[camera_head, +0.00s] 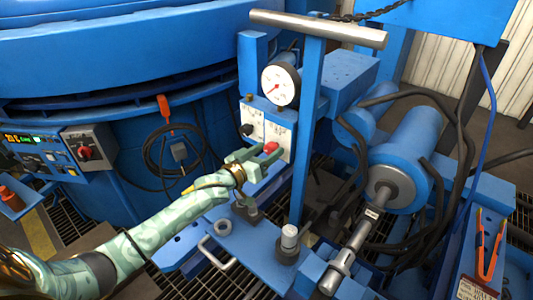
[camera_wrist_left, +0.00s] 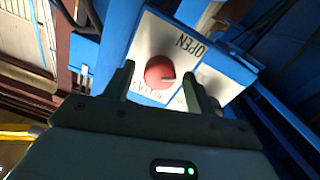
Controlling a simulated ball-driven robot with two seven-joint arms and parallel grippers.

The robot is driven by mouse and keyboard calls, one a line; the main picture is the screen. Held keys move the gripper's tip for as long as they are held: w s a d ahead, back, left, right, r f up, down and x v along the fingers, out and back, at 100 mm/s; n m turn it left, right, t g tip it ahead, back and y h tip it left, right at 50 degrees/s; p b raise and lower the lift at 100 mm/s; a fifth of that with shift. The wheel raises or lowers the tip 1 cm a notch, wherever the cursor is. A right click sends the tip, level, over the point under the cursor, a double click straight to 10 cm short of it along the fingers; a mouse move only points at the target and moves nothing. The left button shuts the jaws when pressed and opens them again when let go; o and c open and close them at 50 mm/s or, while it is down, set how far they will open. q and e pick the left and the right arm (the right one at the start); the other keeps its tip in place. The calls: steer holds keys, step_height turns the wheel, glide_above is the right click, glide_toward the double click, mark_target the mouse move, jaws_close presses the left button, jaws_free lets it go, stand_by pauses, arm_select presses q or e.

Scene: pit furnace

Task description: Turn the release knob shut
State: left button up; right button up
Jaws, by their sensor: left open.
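The red release knob (camera_head: 271,147) sits on a white panel on the blue control box. In the left wrist view the knob (camera_wrist_left: 159,71) shows a pale pointer mark toward its right side, with "OPEN" printed at the upper right and a partly hidden "RELEASE" label below. My left gripper (camera_head: 264,155) is open in front of the panel. In the left wrist view its two fingers stand on either side of the knob; whether they touch it cannot be told. My right gripper is not in view.
A black knob (camera_head: 247,130) sits left on the same box, below a pressure gauge (camera_head: 281,84). A blue post (camera_head: 307,130) with a metal crossbar (camera_head: 318,29) stands just right of the panel. A blue cylinder (camera_head: 405,160) and hoses are farther right.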

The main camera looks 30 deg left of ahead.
arm_select(q)
steer(key=shift+c, duration=1.2)
steer(key=c, duration=0.8)
steer(key=shift+o, duration=0.2)
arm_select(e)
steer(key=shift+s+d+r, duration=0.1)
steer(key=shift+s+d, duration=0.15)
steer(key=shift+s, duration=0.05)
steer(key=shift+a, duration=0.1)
